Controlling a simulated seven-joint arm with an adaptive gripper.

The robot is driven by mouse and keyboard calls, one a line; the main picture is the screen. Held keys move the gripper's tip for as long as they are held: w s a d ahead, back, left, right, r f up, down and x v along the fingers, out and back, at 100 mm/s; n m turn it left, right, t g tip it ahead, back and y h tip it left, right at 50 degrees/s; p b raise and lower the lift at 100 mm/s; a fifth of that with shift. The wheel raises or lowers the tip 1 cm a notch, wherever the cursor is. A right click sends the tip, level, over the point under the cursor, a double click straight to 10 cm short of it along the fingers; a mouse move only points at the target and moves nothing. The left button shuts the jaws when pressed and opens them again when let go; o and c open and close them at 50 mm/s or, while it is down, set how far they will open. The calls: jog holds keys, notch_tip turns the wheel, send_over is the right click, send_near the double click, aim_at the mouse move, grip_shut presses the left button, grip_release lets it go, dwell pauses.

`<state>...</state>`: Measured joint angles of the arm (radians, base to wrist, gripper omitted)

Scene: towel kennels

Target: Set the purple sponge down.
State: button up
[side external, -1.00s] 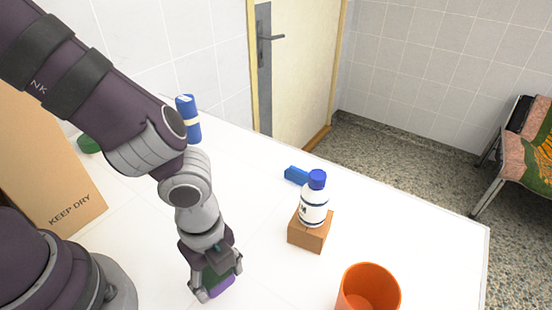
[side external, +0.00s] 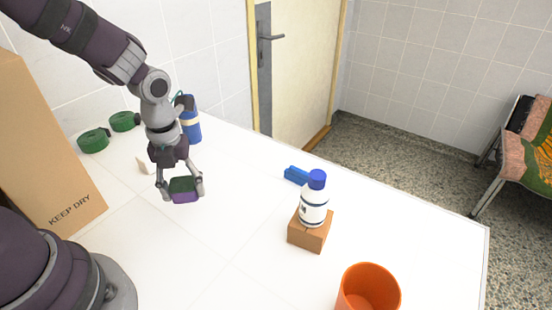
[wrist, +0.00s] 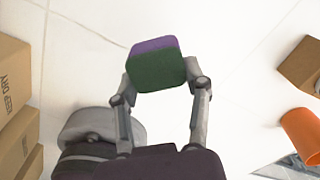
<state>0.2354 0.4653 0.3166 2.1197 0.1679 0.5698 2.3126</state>
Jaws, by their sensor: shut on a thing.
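The purple sponge (side external: 185,197) has a dark green layer on one face. My gripper (side external: 181,186) is shut on it, with one finger on each side. The sponge hangs above the white table at the left middle in the side external view. In the wrist view the sponge (wrist: 157,66) sits between my gripper's fingertips (wrist: 160,85), its green face toward the camera and its purple edge beyond. How high it is above the table I cannot tell exactly.
A white bottle with a blue cap (side external: 314,203) stands on a brown block (side external: 309,235). An orange cup (side external: 369,285), a blue item (side external: 297,176), a blue cylinder (side external: 190,125), green rolls (side external: 93,140) and a tall cardboard box (side external: 50,160) surround the clear table middle (side external: 245,215).

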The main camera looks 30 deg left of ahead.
send_over(243, 175)
jog(key=shift+s+f, duration=0.1)
jog(key=shift+f, duration=2.35)
jog(key=shift+f, duration=0.1)
jog(key=o, duration=0.6)
jog(key=shift+o, duration=0.2)
